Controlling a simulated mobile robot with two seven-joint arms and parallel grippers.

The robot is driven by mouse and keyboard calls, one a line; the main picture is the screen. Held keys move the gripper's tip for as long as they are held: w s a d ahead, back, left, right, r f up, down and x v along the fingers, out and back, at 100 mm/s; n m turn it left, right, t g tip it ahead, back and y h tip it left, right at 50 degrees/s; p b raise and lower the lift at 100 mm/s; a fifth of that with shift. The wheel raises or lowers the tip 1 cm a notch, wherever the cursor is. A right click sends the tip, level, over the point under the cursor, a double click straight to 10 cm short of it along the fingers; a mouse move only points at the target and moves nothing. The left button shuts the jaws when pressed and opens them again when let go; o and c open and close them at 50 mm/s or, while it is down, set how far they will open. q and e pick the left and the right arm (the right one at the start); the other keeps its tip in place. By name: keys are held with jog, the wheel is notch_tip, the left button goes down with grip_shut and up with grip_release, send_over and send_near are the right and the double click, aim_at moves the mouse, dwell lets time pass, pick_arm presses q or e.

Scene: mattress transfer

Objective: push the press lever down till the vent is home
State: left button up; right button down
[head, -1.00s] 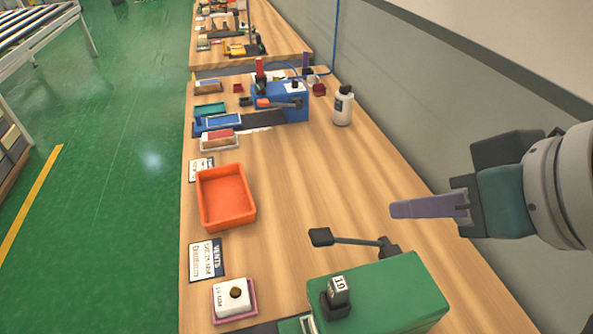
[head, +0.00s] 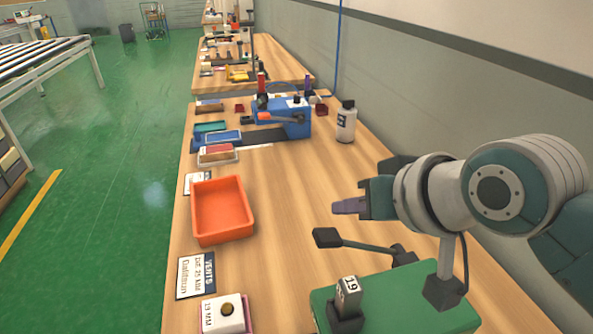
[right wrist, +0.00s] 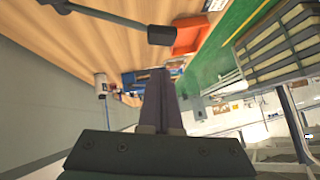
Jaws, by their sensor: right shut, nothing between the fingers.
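The green press (head: 400,302) stands on the bench at the bottom right of the head view. Its lever (head: 365,246) sticks out to the left from a dark pivot and ends in a dark pad (head: 327,237). A block marked 19 (head: 347,293) sits on the press. I cannot make out the vent in the press. My right gripper (head: 338,207) is shut and empty, pointing left, just above the pad in the picture. In the right wrist view the lever pad (right wrist: 162,34) is apart from the fingers (right wrist: 157,95). My left gripper is not in view.
An orange bin (head: 222,210) stands left of the lever. A VENTS card (head: 196,275) and a white block with a brown knob (head: 225,313) lie at the bench's left edge. A blue press (head: 282,117) and a white bottle (head: 346,122) stand farther back. The wall runs along the right.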

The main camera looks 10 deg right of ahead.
aim_at(326, 229)
jog(key=shift+s+a+f, duration=0.1)
jog(key=shift+a+f, duration=0.15)
jog(key=shift+f, duration=0.7)
jog(key=shift+s+a+f, duration=0.1)
jog(key=shift+a+f, duration=0.15)
jog(key=shift+f, duration=0.7)
jog(key=a+f, duration=0.1)
jog(key=a+f+b, duration=0.1)
jog(key=f, duration=0.1)
jog(key=shift+a+f, duration=0.3)
jog(key=shift+r, duration=0.1)
